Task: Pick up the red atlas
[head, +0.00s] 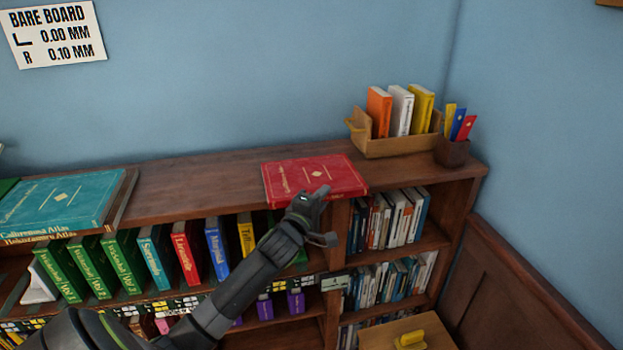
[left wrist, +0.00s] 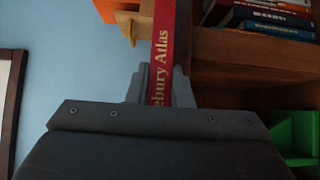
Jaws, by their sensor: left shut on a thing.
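The red atlas (head: 305,179) lies flat on the top board of the bookcase, its front edge by the board's front edge. My left gripper (head: 318,199) is at its front edge, with the arm reaching up from the lower left. In the left wrist view the red spine of the atlas (left wrist: 164,50), with part of its title showing, stands between the two fingers of the left gripper (left wrist: 163,88), which is shut on it. I cannot tell whether the atlas is lifted off the board. My right gripper is not in view.
Teal atlases (head: 62,205) lie on the top board (head: 190,185) at left. A wooden box (head: 397,146) of books and a pen cup (head: 452,152) stand at right. Colored books fill the shelf below. The board between the teal and red atlases is clear.

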